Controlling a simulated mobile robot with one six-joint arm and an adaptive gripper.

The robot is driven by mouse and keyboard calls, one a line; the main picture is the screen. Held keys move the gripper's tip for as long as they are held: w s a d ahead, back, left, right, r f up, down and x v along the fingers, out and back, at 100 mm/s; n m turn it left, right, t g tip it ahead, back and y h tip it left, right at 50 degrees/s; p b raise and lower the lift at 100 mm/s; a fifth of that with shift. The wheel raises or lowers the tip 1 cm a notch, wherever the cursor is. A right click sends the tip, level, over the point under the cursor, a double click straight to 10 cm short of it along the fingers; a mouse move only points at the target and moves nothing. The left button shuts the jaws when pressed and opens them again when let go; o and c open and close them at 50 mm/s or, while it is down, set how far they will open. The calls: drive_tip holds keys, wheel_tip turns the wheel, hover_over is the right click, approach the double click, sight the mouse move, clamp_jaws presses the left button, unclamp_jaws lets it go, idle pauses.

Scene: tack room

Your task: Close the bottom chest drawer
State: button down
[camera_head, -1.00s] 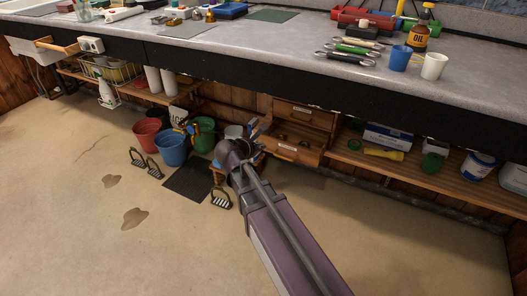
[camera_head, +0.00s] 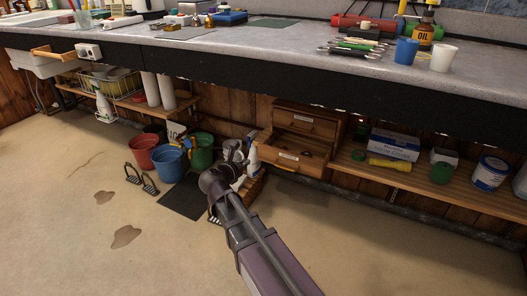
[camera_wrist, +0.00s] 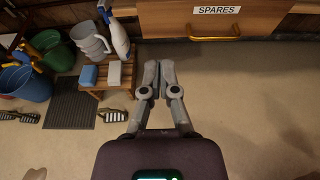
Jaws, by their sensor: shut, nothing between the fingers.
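The wooden chest (camera_head: 340,130) stands under the counter. Its bottom drawer (camera_head: 285,161) is pulled out, with small dark items inside. In the wrist view the drawer front (camera_wrist: 170,19) crosses the top right, with a "SPARES" label and a brass handle (camera_wrist: 213,38). The top drawer (camera_head: 305,122) looks pushed in. My gripper (camera_wrist: 156,68) is shut and empty, left of the handle and apart from the drawer front in the wrist view. In the head view my gripper (camera_head: 236,158) is left of the open drawer; its fingertips are hard to make out.
A small wooden stool (camera_wrist: 97,85) holds sponge-like blocks, grey cups and a spray bottle (camera_wrist: 114,34) just left of my gripper. Red, blue and green buckets (camera_head: 171,163), a dark mat (camera_head: 184,199) and stirrups lie further left. A low shelf (camera_head: 430,182) is right of the chest. Floor in front is clear.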

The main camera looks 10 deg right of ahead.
drive_tip(key=shift+w, duration=0.1)
drive_tip(key=b, duration=0.3)
approach(266, 148)
drive_tip(key=x, duration=0.5)
drive_tip(key=shift+w+d+f, duration=0.15)
drive_tip(key=shift+w+f, duration=0.1)
drive_tip(key=shift+w, duration=0.05)
drive_tip(key=shift+w+d, duration=0.45)
drive_tip(key=shift+w, duration=0.15)
drive_tip(key=w+d, duration=0.2)
drive_tip(key=w, duration=0.1)
drive_tip(key=w+d, duration=0.2)
drive_tip(key=w, duration=0.1)
drive_tip(key=w+d, duration=0.2)
drive_tip(key=w, duration=0.1)
drive_tip(key=shift+w+d, duration=0.15)
drive_tip(key=shift+d, duration=0.25)
drive_tip(key=shift+a, duration=0.1)
